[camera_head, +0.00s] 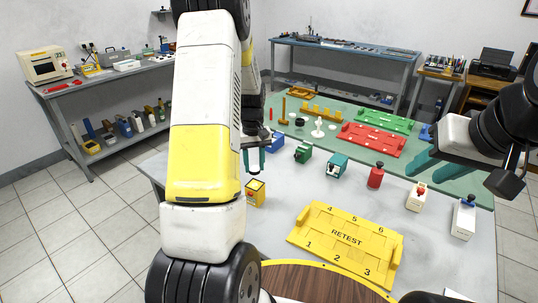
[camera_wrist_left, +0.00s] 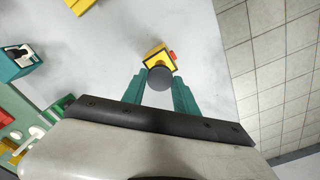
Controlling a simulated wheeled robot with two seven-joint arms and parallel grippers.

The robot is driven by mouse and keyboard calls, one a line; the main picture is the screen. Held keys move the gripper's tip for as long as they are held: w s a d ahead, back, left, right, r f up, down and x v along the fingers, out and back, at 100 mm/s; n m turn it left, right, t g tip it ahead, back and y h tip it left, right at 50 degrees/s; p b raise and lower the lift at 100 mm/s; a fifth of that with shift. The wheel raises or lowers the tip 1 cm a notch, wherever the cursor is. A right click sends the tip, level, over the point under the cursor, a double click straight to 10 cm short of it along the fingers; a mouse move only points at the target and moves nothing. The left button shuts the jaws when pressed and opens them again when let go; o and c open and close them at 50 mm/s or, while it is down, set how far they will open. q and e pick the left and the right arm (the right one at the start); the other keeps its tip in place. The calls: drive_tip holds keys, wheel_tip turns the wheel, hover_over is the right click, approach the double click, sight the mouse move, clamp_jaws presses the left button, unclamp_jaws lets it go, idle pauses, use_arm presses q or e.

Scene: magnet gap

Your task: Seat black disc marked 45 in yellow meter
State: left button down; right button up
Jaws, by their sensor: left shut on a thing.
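The yellow meter (camera_head: 256,193) stands on the grey table, just right of my left arm in the head view. In the left wrist view the yellow meter (camera_wrist_left: 153,54), with a red part on one side, lies just beyond my fingertips. My left gripper (camera_head: 254,161) is above the meter, with its teal fingers pointing down. In the left wrist view my left gripper (camera_wrist_left: 160,84) is shut on a dark round disc (camera_wrist_left: 160,78), which overlaps part of the meter. No marking on the disc is legible. My right gripper (camera_head: 424,162) hangs empty over the table's right side, fingers apart.
A yellow RETEST tray (camera_head: 346,238) lies at the front. Green (camera_head: 303,152), teal (camera_head: 337,166) and blue (camera_head: 276,142) meters, a red one (camera_head: 375,176) and white ones (camera_head: 416,197) stand behind it. Red (camera_head: 371,139) and green (camera_head: 384,120) trays lie on the green mat.

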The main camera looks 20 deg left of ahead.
sight(255, 184)
use_arm(q)
drive_tip(key=shift+f, duration=2.7)
drive_tip(key=shift+f, duration=0.25)
drive_tip(key=c, duration=0.9)
unclamp_jaws()
drive_tip(key=c, duration=0.5)
drive_tip(key=shift+r, duration=0.15)
drive_tip(key=shift+r, duration=2.15)
